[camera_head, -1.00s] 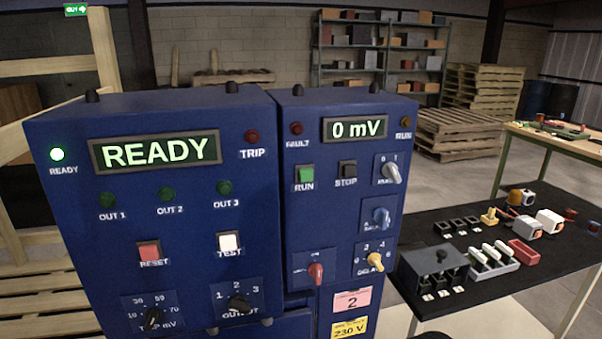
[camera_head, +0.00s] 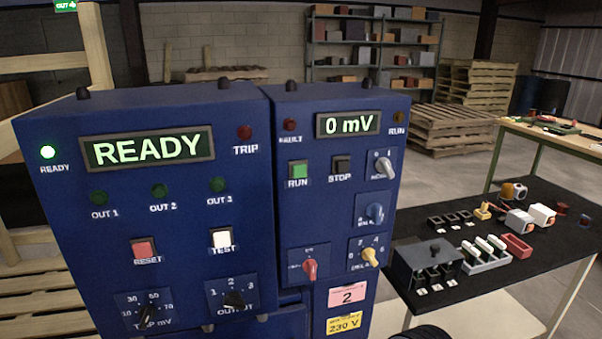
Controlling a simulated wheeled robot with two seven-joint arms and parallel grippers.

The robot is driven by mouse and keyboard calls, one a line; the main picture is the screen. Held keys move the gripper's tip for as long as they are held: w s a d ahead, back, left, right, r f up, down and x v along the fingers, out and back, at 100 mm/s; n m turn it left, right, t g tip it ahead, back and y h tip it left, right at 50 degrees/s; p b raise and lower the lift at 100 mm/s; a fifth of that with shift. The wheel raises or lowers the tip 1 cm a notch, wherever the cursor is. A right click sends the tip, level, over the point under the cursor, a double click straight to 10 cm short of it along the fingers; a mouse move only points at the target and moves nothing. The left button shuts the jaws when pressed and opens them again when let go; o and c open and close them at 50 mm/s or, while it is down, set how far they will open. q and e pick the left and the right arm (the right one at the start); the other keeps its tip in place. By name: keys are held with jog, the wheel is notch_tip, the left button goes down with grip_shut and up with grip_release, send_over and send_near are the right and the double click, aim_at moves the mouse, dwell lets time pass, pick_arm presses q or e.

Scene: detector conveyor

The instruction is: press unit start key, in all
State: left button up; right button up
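The right-hand blue unit (camera_head: 340,215) carries a green RUN key (camera_head: 298,169) at its upper left, with a dark STOP key (camera_head: 341,165) beside it. Its display (camera_head: 348,124) reads 0 mV, and its FAULT and RUN lamps look unlit. The left-hand blue unit (camera_head: 85,230) has a display (camera_head: 148,148) reading READY, a lit READY lamp (camera_head: 48,152), a red RESET key (camera_head: 144,249) and a white TEST key (camera_head: 222,238). Neither gripper's fingers show. A dark rounded part, possibly of my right arm, shows at the bottom edge, right of the units.
Several knobs sit low on both units, including a red one (camera_head: 310,268) and a yellow one (camera_head: 370,257). A black-topped table (camera_head: 540,250) at right holds a grey box (camera_head: 428,262), a red tray (camera_head: 517,246) and small parts. Pallets (camera_head: 455,130) and shelving stand behind.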

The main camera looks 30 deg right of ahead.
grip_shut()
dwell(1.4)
